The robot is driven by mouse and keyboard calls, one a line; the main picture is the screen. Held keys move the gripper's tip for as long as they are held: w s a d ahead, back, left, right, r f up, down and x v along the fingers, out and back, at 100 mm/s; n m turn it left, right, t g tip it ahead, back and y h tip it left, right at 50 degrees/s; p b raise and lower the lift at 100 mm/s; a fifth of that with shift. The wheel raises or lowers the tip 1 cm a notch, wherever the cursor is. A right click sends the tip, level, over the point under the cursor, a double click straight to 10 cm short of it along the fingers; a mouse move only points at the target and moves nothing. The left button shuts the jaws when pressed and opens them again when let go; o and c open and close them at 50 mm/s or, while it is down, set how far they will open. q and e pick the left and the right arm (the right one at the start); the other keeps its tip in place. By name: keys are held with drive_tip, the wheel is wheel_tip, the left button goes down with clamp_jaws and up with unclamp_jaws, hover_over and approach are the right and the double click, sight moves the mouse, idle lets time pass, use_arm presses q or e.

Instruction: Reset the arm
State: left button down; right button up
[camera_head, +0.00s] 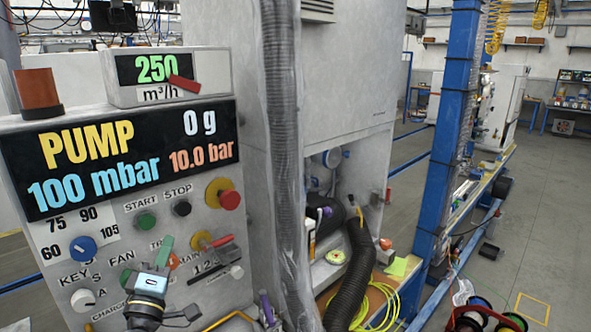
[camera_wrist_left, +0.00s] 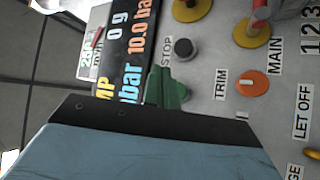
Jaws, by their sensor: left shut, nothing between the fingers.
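My left gripper (camera_head: 166,243) is low in front of the pump panel (camera_head: 110,205) in the head view, with green fingers shut and empty. Its fingertips overlap the area between the FAN and TRIM labels in the picture; I cannot tell if they touch the panel. In the left wrist view the green fingers (camera_wrist_left: 166,88) stick out past a black-edged blue body, beside the black STOP button (camera_wrist_left: 183,49). The green START button (camera_head: 146,221) and the STOP button (camera_head: 182,208) show uncovered in the head view. My right gripper is not in view.
The panel carries a blue knob (camera_head: 83,249), a red-topped button (camera_head: 229,199) and an orange TRIM knob (camera_wrist_left: 251,83). A ribbed hose (camera_head: 352,275) hangs at the right, beside a blue post (camera_head: 452,130). Open floor (camera_head: 540,210) lies far right.

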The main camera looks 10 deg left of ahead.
use_arm(q)
drive_tip(key=s+d+f+m+g+h, duration=0.9)
drive_tip(key=s+d+f+m, duration=0.3)
drive_tip(key=d, duration=0.3)
drive_tip(key=s+a+f+m+g+y, duration=0.25)
drive_tip(key=s+f+g, duration=0.25)
drive_tip(key=s, duration=0.5)
drive_tip(key=s+a+f+m+g+y, duration=0.25)
drive_tip(key=s+f+g+y, duration=0.2)
drive_tip(key=s, duration=0.55)
wheel_tip(320, 180, down, 27)
drive_tip(key=s+g+b, duration=0.1)
drive_tip(key=g+b, duration=0.1)
drive_tip(key=b, duration=0.2)
drive_tip(key=s+a+f+g+b, duration=0.1)
drive_tip(key=s+a+f+b, duration=0.2)
drive_tip(key=s+f, duration=1.4)
wheel_tip(320, 180, down, 3)
drive_tip(key=shift+a+f, duration=0.1)
drive_tip(key=shift+a, duration=0.1)
